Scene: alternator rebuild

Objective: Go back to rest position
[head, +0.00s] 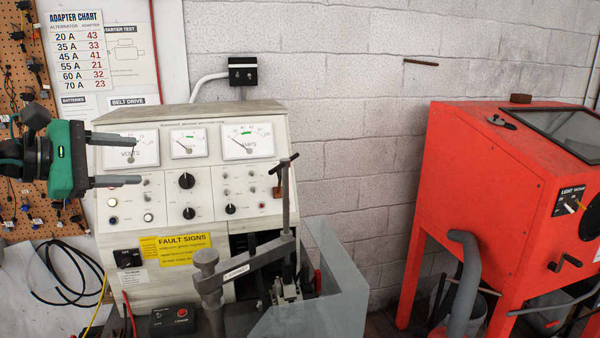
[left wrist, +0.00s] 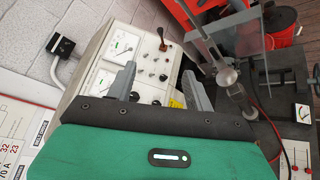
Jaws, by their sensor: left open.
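My left gripper (head: 118,160) is at the left of the head view, in front of the left part of the test bench (head: 215,111). Its two grey fingers are spread wide, one above the other, with nothing between them. The left wrist view shows the same fingers (left wrist: 160,92) open and empty, with the bench's dial panel (left wrist: 150,70) beyond them. My right gripper is in neither view.
A clamp arm (head: 245,265) and a clear grey shield (head: 335,275) stand at the bench's front. A red cabinet (head: 470,170) is at the right. A pegboard with cables (head: 20,130) and an adapter chart (head: 77,50) hang behind the left arm. A small black box (head: 172,320) sits low in front.

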